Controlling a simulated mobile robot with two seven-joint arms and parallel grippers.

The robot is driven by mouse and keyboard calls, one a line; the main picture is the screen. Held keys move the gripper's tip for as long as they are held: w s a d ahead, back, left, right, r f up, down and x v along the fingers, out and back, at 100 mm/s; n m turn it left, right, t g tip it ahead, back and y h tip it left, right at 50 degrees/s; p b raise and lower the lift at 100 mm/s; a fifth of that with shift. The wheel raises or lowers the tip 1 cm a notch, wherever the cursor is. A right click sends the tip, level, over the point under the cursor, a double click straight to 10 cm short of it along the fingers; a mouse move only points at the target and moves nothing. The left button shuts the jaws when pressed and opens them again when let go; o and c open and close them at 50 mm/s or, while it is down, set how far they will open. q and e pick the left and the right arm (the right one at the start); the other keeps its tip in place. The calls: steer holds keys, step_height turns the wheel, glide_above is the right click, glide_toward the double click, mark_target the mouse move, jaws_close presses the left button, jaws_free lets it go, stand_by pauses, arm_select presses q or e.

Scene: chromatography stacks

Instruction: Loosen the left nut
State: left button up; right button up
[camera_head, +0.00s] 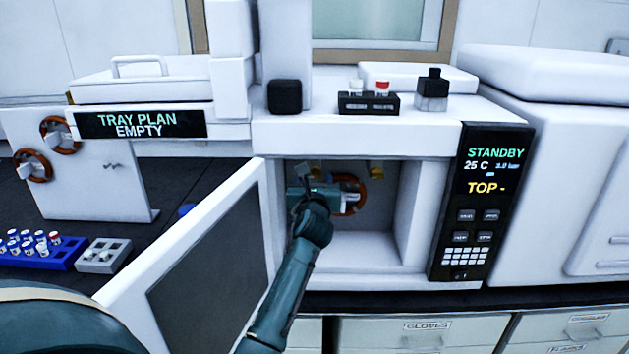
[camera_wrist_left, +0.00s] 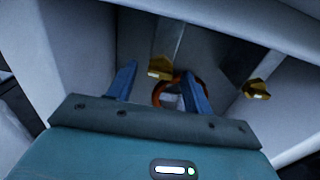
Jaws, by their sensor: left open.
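The left nut (camera_wrist_left: 160,68) is a brass-coloured fitting on the end of a grey tube inside the open oven. In the left wrist view it shows between my two fingertips, nearer the left one. I cannot tell whether the fingers are around it or short of it. In the head view my left gripper (camera_head: 334,193) reaches into the oven and seems to hide that nut. It also shows in the left wrist view (camera_wrist_left: 158,70), open, with two blue fingers apart. The right nut (camera_head: 376,173) hangs further right, also in the left wrist view (camera_wrist_left: 257,90). My right gripper is not in view.
An orange coiled column (camera_head: 361,198) sits behind the gripper in the oven. The open oven door (camera_head: 182,262) stands left of my forearm. A control panel (camera_head: 481,200) reads STANDBY. A vial rack (camera_head: 368,106) and a black-capped bottle (camera_head: 432,92) stand on top.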

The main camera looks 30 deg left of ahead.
arm_select(q)
steer(key=c, duration=1)
steer(key=shift+n, duration=0.3)
steer(key=n+p, duration=0.1)
steer(key=n, duration=0.2)
steer(key=shift+n, duration=0.4)
steer(key=n, duration=0.4)
steer(key=shift+n, duration=0.3)
steer(key=n, duration=0.4)
steer(key=shift+f+n+b, duration=0.1)
steer(key=shift+n+b, duration=0.2)
steer(key=shift+b, duration=0.1)
steer(key=shift+n+b, duration=0.45)
steer(key=shift+n, duration=1.65)
